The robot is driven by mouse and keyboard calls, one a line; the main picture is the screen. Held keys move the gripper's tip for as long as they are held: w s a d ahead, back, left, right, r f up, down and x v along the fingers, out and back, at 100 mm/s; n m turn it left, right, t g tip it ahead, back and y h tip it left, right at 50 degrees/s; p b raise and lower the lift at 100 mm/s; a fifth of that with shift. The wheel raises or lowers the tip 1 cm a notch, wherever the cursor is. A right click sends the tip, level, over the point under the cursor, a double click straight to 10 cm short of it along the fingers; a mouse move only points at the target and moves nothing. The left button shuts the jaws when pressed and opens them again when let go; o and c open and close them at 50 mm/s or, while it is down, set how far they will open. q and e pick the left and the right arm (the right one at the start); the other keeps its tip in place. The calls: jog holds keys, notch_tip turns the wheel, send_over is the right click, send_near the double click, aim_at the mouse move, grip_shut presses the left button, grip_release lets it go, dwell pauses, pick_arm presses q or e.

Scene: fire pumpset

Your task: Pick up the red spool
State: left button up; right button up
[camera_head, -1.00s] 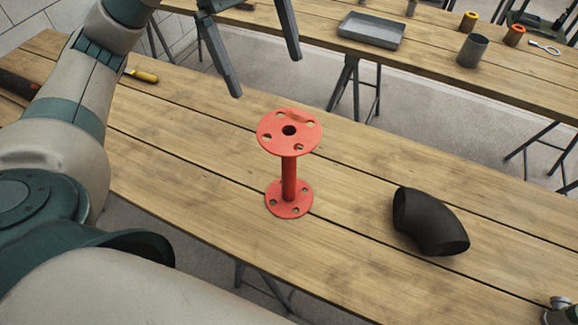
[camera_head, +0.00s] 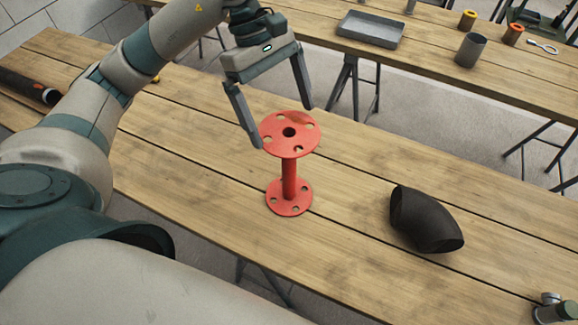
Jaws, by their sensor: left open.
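The red spool (camera_head: 289,182) stands upright on the near wooden table (camera_head: 190,165). It has two round flanges with holes, joined by a thin shaft. My left gripper (camera_head: 283,127) is open and empty. Its fingers reach down around the far side of the spool's top flange. The left fingertip overlaps the flange's left edge in the picture; I cannot tell whether it touches. The right fingertip is just beyond the flange's far right edge. My right gripper is not in view.
A black pipe elbow (camera_head: 426,220) lies on the near table to the right of the spool. A metal fitting (camera_head: 553,309) is at the lower right corner. A dark tool (camera_head: 28,86) lies at the far left. A second table behind holds a grey tray (camera_head: 370,29) and a grey cup (camera_head: 470,50).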

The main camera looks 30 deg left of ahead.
aim_at(287, 131)
pick_arm(q)
jog(key=shift+f, duration=0.1)
jog(key=p+x, duration=0.1)
jog(key=x, duration=0.3)
jog(key=shift+d+f+p, duration=0.2)
jog(key=shift+f+p, duration=0.05)
jog(key=shift+p, duration=0.1)
jog(key=shift+s+d+f, duration=0.1)
jog(key=shift+d+f, duration=0.05)
jog(key=shift+f, duration=0.3)
jog(key=c, duration=1.4)
jog(key=shift+r, duration=0.1)
jog(key=shift+c, duration=1.4)
jog(key=shift+r, duration=0.15)
